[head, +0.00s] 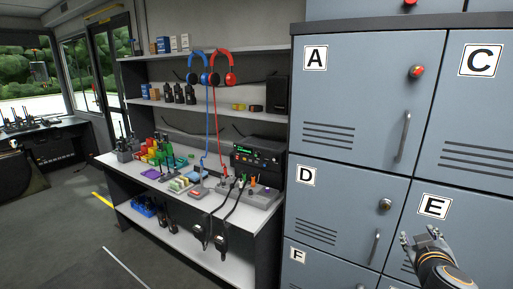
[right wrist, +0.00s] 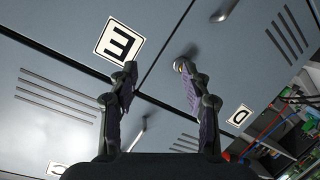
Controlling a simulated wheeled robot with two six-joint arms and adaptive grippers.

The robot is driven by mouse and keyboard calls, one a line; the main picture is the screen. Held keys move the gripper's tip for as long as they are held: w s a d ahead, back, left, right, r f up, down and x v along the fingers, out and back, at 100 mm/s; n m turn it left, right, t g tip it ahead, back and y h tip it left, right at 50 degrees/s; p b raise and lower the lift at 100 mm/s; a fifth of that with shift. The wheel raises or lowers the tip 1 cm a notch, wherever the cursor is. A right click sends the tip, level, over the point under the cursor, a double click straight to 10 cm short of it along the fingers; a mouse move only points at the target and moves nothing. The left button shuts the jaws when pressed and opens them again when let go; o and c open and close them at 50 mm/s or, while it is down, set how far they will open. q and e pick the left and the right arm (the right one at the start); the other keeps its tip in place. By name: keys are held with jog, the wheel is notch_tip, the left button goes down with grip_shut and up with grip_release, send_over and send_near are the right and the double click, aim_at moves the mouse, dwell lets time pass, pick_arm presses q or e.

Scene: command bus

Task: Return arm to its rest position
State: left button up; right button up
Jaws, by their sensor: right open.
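My right gripper (head: 424,238) is at the lower right of the head view, in front of the grey locker door marked E (head: 434,206). In the right wrist view the two fingers of this gripper (right wrist: 157,75) stand apart with nothing between them. My left gripper is in neither view.
Locker door A (head: 350,100) is shut, with a red knob (head: 416,71) and a handle. Door D (head: 345,200) is shut below it. The shelf unit (head: 205,200) to the left holds a radio (head: 258,158), headphones and small items.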

jog(key=s+a+f+g+y, duration=0.1)
jog(key=s+a+f+g, duration=0.3)
jog(key=f, duration=0.5)
jog(key=s+a+f+g+y, duration=0.1)
jog(key=s+a+f+y, duration=0.15)
jog(key=s+f, duration=0.5)
jog(key=s+a+f+g+y, duration=0.3)
jog(key=s+a+f+g, duration=0.1)
jog(key=s+a+f, duration=0.6)
notch_tip(320, 180, down, 22)
jog(key=s+d+g, duration=0.1)
jog(key=g, duration=0.1)
jog(key=s+d+f+p, duration=0.1)
jog(key=s+f, duration=1.7)
jog(key=s, duration=0.2)
jog(key=shift+d+f+g, duration=0.25)
jog(key=shift+f+g, duration=0.15)
jog(key=shift+c, duration=1.2)
